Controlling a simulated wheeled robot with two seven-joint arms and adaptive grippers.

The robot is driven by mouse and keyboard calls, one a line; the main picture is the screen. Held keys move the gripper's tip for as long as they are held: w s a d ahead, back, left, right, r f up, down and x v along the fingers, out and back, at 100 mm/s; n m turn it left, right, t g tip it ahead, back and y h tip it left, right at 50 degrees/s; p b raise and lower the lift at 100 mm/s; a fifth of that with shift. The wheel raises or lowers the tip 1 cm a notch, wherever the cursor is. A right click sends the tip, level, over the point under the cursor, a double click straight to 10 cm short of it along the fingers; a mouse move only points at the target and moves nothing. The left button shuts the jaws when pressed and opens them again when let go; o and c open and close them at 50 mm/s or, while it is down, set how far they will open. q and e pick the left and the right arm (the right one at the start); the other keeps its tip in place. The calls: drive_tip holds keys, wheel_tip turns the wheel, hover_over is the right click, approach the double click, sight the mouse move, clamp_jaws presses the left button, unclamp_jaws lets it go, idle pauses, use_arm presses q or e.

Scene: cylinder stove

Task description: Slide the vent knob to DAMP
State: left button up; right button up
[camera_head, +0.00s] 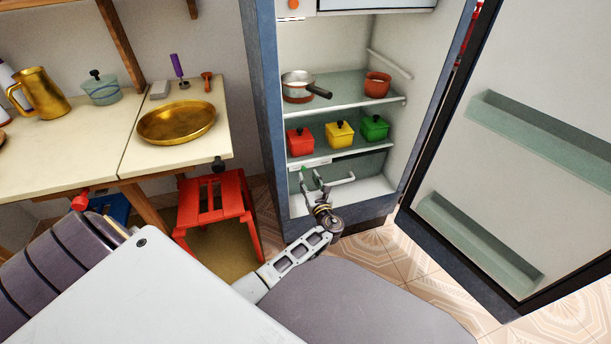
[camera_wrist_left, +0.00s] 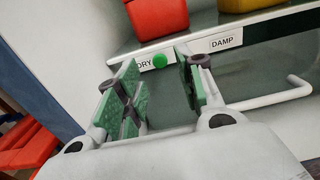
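The vent knob is a small round green knob (camera_wrist_left: 160,61) on the shelf's front strip in the left wrist view. It sits by the DRY label (camera_wrist_left: 143,66), whose left part is hidden by a finger. The DAMP label (camera_wrist_left: 225,42) is farther right on the strip. My left gripper (camera_wrist_left: 158,74) is open, with its green-padded fingers apart and the knob showing between their tips. Contact cannot be told. In the head view my left gripper (camera_head: 312,179) reaches into the lower fridge, below the strip; the knob cannot be picked out there. My right gripper is not in view.
A red pot (camera_head: 300,142), a yellow pot (camera_head: 339,134) and a green pot (camera_head: 374,128) stand on the shelf above. A white bar (camera_wrist_left: 285,95) runs below the strip. The fridge door (camera_head: 520,130) stands open at right; a red stool (camera_head: 212,205) is left.

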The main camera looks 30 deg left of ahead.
sight(304, 169)
use_arm(q)
drive_tip(key=shift+b+x, duration=0.65)
drive_tip(key=shift+x, duration=1.6)
drive_tip(key=shift+c, duration=0.3)
clamp_jaws()
